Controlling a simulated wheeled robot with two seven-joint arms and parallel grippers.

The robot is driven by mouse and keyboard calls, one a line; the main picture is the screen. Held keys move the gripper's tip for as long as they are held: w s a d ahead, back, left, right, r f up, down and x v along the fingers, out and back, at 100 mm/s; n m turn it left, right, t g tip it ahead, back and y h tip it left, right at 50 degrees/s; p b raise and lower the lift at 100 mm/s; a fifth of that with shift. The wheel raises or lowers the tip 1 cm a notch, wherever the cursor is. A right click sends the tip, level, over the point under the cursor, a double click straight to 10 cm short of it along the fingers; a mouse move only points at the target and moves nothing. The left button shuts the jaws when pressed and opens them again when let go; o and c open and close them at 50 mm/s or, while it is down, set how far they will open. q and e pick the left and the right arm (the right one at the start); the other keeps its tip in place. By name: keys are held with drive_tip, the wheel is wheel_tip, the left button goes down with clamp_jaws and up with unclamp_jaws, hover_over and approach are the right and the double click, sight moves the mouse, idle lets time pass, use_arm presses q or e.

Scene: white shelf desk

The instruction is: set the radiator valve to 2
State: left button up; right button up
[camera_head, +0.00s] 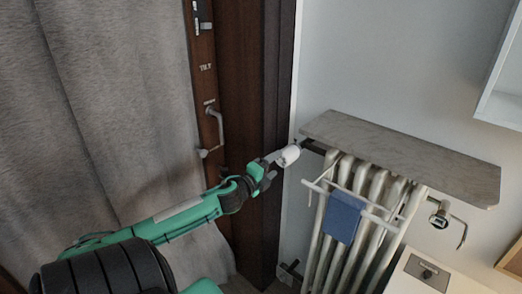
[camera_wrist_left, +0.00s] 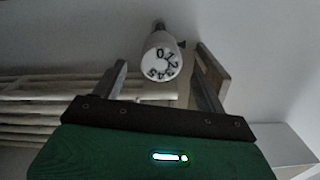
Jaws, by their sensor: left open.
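The radiator valve (camera_head: 289,156) is a white knob at the upper left end of the radiator (camera_head: 331,207). In the left wrist view the valve knob (camera_wrist_left: 160,64) shows its numbered end face, with black digits from 0 to 5 around it. No index mark can be made out, so its setting is unclear. My left gripper (camera_head: 274,161) is open at the knob, reaching in from the left. In the left wrist view its fingers (camera_wrist_left: 161,62) stand either side of the knob with gaps. My right gripper is not in view.
A stone shelf (camera_head: 410,157) covers the radiator top. A white drying rack (camera_head: 377,216) with a blue cloth (camera_head: 343,215) hangs on the radiator's front. A dark wooden frame with a door handle (camera_head: 215,125) and a grey curtain (camera_head: 110,90) are on the left.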

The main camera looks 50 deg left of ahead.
use_arm(q)
drive_tip(key=shift+s+d+b, duration=0.15)
drive_tip(key=shift+s+d, duration=0.05)
drive_tip(key=shift+s, duration=1.2)
drive_tip(key=shift+s+d+b, duration=0.15)
drive_tip(key=shift+s, duration=1.2)
